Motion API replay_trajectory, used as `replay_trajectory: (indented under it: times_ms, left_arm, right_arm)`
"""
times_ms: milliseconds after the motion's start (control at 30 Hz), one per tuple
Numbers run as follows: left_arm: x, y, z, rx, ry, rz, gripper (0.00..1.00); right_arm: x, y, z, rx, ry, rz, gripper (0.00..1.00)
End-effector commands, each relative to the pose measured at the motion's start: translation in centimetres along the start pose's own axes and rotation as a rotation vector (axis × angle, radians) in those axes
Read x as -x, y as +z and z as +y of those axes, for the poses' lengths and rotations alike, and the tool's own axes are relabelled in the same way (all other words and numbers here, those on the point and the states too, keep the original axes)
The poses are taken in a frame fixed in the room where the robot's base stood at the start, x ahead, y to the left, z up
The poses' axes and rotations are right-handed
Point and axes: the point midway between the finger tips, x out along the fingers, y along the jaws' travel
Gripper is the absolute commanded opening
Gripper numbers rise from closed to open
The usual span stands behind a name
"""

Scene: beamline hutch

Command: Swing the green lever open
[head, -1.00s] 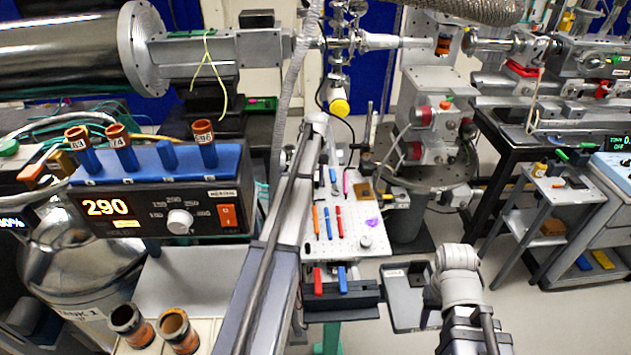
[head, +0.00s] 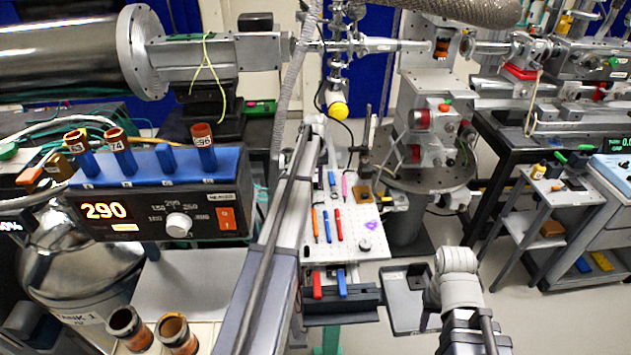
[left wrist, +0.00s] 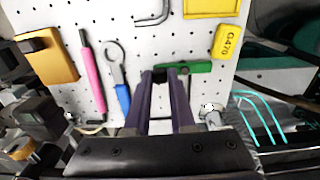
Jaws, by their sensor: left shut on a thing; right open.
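The green lever (left wrist: 197,67) lies across the upper middle of the left wrist view, in front of a white pegboard. My left gripper (left wrist: 171,74) has its two purple fingers closed on the lever's left part, where a dark piece sits between the tips. In the head view my left arm reaches up the middle, and its gripper and the lever cannot be made out there. My right gripper (head: 424,320) is low right of centre in the head view. One purple finger shows below its dark body; its other finger is hidden.
The white pegboard (head: 345,243) holds pens and tools. Teal cables (left wrist: 262,115) hang to the right. A blue-topped controller (head: 150,210) stands left of my arm.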

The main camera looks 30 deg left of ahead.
Motion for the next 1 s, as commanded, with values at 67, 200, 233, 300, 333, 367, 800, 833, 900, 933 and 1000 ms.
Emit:
replay_trajectory:
  times_ms: [67,200,233,300,333,367,800,833,900,933,1000]
  left_arm:
    - [0.0,0.0,0.0,0.002,0.000,0.000,0.00]
    - [0.0,0.0,0.0,0.001,0.000,0.000,0.37]
    - [0.0,0.0,0.0,0.001,0.000,0.000,0.40]
    - [0.0,0.0,0.0,0.000,0.000,0.000,0.48]
    - [0.0,0.0,0.0,0.000,0.000,0.000,0.52]
    - [0.0,0.0,0.0,0.000,0.000,0.000,0.53]
    - [0.9,0.0,0.0,-0.001,0.000,0.000,0.53]
    - [1.2,0.0,0.0,-0.001,0.000,0.000,0.53]
    - [1.9,0.0,0.0,-0.001,0.000,0.000,0.53]
    - [2.2,0.0,0.0,-0.001,0.000,0.000,0.53]
    - [3.1,0.0,0.0,0.000,0.000,0.000,0.53]
  right_arm:
    - [0.0,0.0,0.0,0.000,0.000,0.000,0.50]
    - [0.0,0.0,0.0,0.000,0.000,0.000,0.50]
    - [0.0,0.0,0.0,0.000,0.000,0.000,0.50]
    - [0.0,0.0,0.0,0.000,0.000,0.000,0.50]
    - [0.0,0.0,0.0,0.000,0.000,0.000,0.50]
    - [0.0,0.0,0.0,0.000,0.000,0.000,0.50]
    - [0.9,0.1,0.1,0.000,0.000,0.000,0.50]
    - [1.2,0.1,0.1,0.000,0.000,0.000,0.50]
    - [1.9,0.1,0.2,0.000,0.000,0.000,0.50]
    - [2.2,0.1,0.2,0.000,0.000,0.000,0.50]
    - [3.1,0.2,0.3,0.000,0.000,0.000,0.50]
